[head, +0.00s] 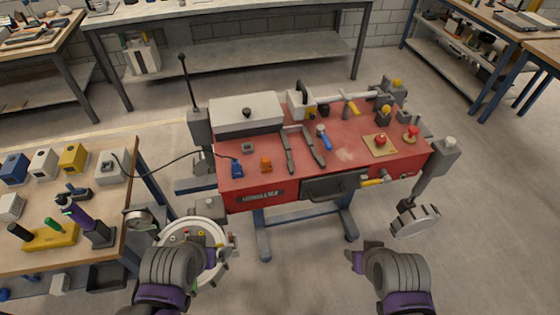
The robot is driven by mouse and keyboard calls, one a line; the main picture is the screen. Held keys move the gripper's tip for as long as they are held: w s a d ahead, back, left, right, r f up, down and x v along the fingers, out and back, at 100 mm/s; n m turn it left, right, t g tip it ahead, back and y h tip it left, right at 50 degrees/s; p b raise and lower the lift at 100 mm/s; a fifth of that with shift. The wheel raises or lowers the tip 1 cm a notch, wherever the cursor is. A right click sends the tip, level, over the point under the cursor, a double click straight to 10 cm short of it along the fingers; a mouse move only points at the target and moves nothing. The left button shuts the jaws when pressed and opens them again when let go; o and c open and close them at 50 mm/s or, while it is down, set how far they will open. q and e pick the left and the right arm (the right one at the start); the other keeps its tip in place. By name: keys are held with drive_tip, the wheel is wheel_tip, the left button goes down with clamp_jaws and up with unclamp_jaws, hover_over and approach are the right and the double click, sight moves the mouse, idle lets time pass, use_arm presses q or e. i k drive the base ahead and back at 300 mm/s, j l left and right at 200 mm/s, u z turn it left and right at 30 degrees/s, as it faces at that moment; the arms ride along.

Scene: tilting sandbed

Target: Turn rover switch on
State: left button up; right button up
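A red machine bench (345,160) stands in the middle of the head view. Small controls sit on its top: a blue block (237,169) with a cable, an orange block (266,164) and a red knob (380,139) on a tan plate. I cannot tell which one is the rover switch. My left gripper (168,252) is at the bottom left, in front of a round white-rimmed device. My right gripper (368,256) is at the bottom right, short of the bench. Both are apart from the bench controls. Their finger openings are not clear.
A wooden table (95,258) with coloured boxes and tools stands on the left. A tall lever (187,80) rises at the bench's left side. A grey wheel (415,221) hangs at its right. The floor before the bench is mostly clear.

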sight(380, 140)
drive_tip(key=i+l+u, duration=0.15)
drive_tip(key=i+l, duration=0.2)
drive_tip(key=i+l+u, duration=0.2)
drive_tip(key=l, duration=0.35)
drive_tip(key=i+j, duration=0.05)
drive_tip(key=i, duration=0.05)
